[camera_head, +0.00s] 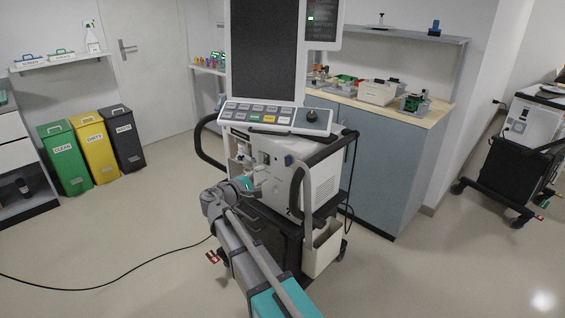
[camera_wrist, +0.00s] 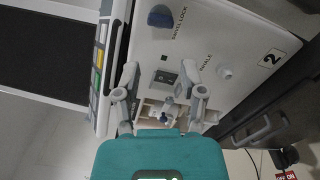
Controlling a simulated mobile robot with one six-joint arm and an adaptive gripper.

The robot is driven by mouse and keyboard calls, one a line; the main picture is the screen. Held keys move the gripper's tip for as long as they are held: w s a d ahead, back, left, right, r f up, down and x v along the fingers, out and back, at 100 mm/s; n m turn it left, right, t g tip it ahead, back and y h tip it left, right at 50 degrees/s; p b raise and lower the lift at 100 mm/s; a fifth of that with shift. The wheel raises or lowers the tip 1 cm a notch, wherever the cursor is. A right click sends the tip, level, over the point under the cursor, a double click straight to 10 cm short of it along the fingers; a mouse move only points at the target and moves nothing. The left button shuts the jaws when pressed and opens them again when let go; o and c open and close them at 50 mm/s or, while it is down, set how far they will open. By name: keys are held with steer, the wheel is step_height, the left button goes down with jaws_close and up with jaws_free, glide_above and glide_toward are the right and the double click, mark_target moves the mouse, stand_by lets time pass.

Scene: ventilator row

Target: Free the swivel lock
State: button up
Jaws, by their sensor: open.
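The swivel lock is a dark blue knob (camera_wrist: 160,16) on the white front panel of the ventilator (camera_wrist: 225,30), with its label printed beside it. It also shows in the head view as a small blue knob (camera_head: 288,160) at the upper right of the front panel. My gripper (camera_wrist: 160,72) is open and empty in the wrist view, its fingers apart over the panel's middle. The knob lies beyond the fingertips, apart from them. In the head view my gripper (camera_head: 256,186) is in front of the ventilator's front panel, left of and below the knob.
A monitor (camera_head: 264,50) and key panel (camera_head: 275,117) overhang the front panel. A pale port (camera_wrist: 224,71) and a recess with small fittings (camera_wrist: 165,112) lie near my fingers. Black handles (camera_head: 298,190) flank the cart. A cable (camera_head: 110,287) crosses the open floor at left.

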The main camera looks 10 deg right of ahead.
mark_target(285, 160)
steer(key=n, duration=0.5)
steer(key=a+n, duration=0.1)
steer(key=n, duration=0.9)
steer(key=shift+s+a+r+n+p, duration=0.15)
steer(key=shift+s+r+n+p, duration=0.15)
steer(key=shift+s+r+p, duration=0.1)
steer(key=shift+w, duration=0.15)
steer(key=shift+x, duration=6.85)
jaws_close()
